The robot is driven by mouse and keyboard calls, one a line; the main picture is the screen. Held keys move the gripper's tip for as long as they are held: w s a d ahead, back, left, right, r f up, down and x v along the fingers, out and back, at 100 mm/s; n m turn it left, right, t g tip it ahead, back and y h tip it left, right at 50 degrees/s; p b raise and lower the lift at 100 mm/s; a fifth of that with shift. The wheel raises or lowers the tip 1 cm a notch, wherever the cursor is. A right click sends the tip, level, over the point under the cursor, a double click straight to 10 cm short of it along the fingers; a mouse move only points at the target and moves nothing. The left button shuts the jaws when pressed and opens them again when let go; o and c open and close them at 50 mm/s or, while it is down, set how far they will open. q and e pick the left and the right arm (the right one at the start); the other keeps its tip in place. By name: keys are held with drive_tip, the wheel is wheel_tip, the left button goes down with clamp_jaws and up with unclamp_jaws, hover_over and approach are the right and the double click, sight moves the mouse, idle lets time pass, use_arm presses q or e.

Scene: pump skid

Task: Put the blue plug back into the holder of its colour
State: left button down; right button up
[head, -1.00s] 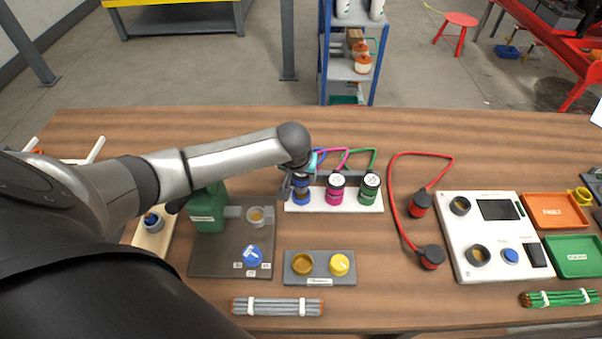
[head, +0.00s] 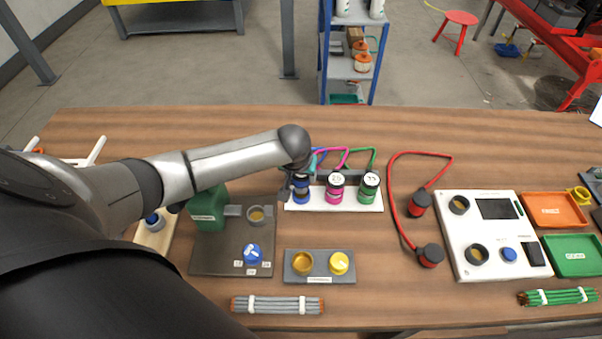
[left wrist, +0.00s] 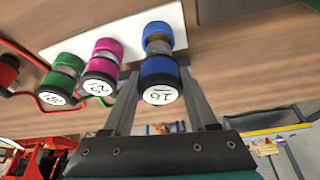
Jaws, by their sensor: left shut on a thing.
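The blue plug (head: 301,181) is upright at the blue holder (head: 302,198), on the left of the white holder strip (head: 368,207). In the left wrist view the plug (left wrist: 159,72) shows its numbered white cap, with the blue holder ring (left wrist: 157,31) in line behind it and a metal band between. I cannot tell how deep the plug sits. My left gripper (left wrist: 155,85) is shut on the plug, one finger on each side. The magenta plug (head: 336,180) and green plug (head: 370,181) stand in holders of their colours. My right gripper is not in view.
A red cable with two dark-red plugs (head: 419,202) lies right of the strip. A white meter panel (head: 493,266), an orange tray (head: 553,209) and a green tray (head: 574,256) are farther right. A grey plate (head: 224,263) with a green block lies left.

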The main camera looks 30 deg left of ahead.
use_arm(q)
drive_tip(key=shift+f+b, duration=0.6)
drive_tip(key=shift+f, duration=0.85)
drive_tip(key=shift+c, duration=0.6)
unclamp_jaws()
drive_tip(key=p+v, duration=0.3)
drive_tip(key=v, duration=1.2)
drive_tip(key=shift+r+p, duration=0.15)
drive_tip(key=shift+p, duration=0.2)
